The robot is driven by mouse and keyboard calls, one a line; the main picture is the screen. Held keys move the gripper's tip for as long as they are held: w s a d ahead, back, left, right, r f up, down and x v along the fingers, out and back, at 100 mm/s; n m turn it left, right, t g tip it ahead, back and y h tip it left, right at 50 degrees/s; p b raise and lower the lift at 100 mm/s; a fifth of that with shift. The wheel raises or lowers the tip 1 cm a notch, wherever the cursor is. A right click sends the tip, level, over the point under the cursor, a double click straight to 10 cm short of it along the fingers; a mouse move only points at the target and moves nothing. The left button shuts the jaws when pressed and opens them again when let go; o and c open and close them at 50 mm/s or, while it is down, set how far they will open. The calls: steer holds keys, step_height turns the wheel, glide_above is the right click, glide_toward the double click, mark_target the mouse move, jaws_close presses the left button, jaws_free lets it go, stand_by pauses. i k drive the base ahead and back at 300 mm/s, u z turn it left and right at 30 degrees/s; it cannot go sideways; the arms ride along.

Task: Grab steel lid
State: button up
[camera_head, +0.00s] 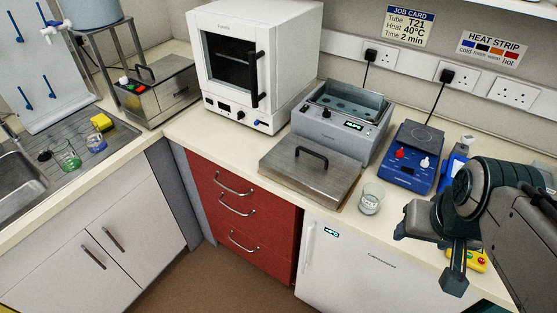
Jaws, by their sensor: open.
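The steel lid (295,186) is a flat grey square plate with a black bar handle (311,153) on top. It lies on the bench in front of the grey water bath (326,128), near the front edge of the worktop. The bath is uncovered and shows its inside. My gripper (428,260) is at the lower right, in front of the bench edge, with its jaws apart and nothing between them. It is well to the right of the lid and apart from it.
A glass beaker (371,198) stands just right of the lid, between it and my gripper. A blue hotplate-like device (413,158) is behind. A white oven (252,65) stands left of the bath. A yellow item (481,262) is partly hidden by my arm.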

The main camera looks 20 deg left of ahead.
mark_target(325, 176)
steer(key=u, duration=2.25)
steer(key=i, duration=0.85)
steer(key=z, duration=2.75)
